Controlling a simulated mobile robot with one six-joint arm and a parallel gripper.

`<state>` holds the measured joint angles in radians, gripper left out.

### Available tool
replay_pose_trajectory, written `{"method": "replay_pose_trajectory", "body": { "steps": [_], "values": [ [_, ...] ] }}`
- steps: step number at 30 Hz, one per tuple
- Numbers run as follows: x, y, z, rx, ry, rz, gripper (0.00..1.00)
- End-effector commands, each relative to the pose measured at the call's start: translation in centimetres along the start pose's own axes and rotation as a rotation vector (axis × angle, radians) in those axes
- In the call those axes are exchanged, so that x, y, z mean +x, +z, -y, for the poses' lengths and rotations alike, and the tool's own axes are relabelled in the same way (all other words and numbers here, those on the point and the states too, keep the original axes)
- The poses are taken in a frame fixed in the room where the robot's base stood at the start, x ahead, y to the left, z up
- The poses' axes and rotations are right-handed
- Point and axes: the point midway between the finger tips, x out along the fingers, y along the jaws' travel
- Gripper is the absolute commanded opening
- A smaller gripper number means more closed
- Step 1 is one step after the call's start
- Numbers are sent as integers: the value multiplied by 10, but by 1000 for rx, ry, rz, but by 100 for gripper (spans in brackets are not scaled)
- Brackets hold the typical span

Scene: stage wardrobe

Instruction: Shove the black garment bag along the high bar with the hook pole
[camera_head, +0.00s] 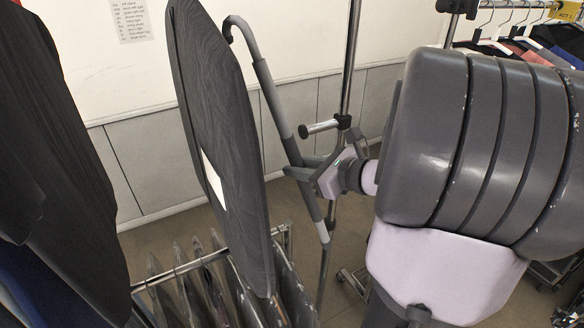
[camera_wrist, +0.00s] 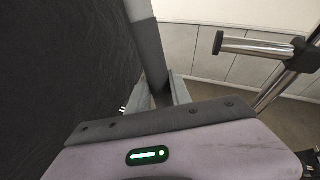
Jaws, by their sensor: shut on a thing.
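The black garment bag (camera_head: 215,110) hangs upright and slightly tilted left of centre, with a white label on its face. Its top reaches the frame edge, and the high bar is not in view. The bag also fills the left of the wrist view (camera_wrist: 60,60) as a dark surface. My gripper (camera_head: 302,170) is shut on the grey hook pole (camera_head: 273,98) around its lower middle. The pole leans up and left, its curved hook beside the bag's upper right edge; I cannot tell whether they touch. The wrist view shows the pole (camera_wrist: 146,45) between my gripper's fingers (camera_wrist: 162,90).
A chrome upright (camera_head: 350,60) with a side knob (camera_head: 320,128) stands close behind my gripper. A low rail (camera_head: 210,258) with covered clothes is below the bag. Dark clothing (camera_head: 50,150) hangs at the left. A rack with hangers (camera_head: 515,30) is at the upper right.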

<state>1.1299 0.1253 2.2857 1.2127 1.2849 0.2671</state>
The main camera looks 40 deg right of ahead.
Motion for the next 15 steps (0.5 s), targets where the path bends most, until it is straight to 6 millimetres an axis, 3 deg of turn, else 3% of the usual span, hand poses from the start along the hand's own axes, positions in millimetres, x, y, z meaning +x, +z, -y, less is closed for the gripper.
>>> {"method": "replay_pose_trajectory", "body": {
  "steps": [1, 15],
  "values": [
    [5, 3, 1, -1, 3, 1, 0],
    [-17, 66, 2, -1, 0, 1, 0]
  ]
}}
